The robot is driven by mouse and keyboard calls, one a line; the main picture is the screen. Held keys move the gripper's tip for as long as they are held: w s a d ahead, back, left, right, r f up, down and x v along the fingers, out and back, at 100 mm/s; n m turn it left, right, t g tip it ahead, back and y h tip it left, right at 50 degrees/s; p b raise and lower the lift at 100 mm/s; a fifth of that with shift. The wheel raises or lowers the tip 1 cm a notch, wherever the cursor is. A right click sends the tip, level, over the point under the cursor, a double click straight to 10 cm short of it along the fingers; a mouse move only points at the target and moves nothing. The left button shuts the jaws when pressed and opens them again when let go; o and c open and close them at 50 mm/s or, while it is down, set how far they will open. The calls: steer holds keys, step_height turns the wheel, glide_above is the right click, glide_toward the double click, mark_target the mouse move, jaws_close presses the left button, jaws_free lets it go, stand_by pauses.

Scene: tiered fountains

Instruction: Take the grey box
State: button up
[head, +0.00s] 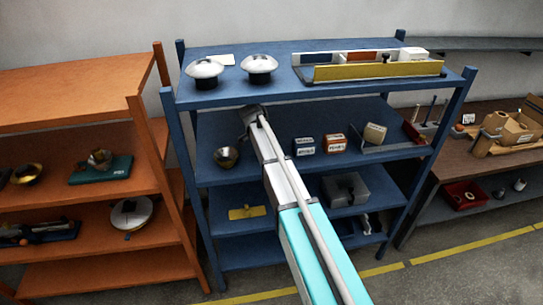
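On the blue rack's second shelf (360,105), a small grey box (304,146) with a white label stands right of my arm. A brown-orange box (335,143) with a white label stands right beside it, and a tan box (375,132) stands further right. A larger grey block-shaped thing (347,189) with a notch sits one shelf lower. My gripper (251,113) is a dark shape at the arm's far end, at the level of the second shelf, left of the grey box and apart from it. Its fingers are too small and dark to make out.
Two domed metal things (204,69) and a long yellow-fronted tray (378,70) stand on the top shelf above. Blue posts (400,190) edge the rack. A yellow plate (247,212) lies lower.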

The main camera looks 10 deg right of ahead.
stand_by(0.6)
steer(key=c, duration=1)
steer(key=shift+r, duration=0.15)
step_height(320, 180, up, 4)
steer(key=p, duration=0.4)
steer(key=shift+f, duration=0.25)
steer(key=s, duration=1.8)
steer(key=shift+f, duration=0.15)
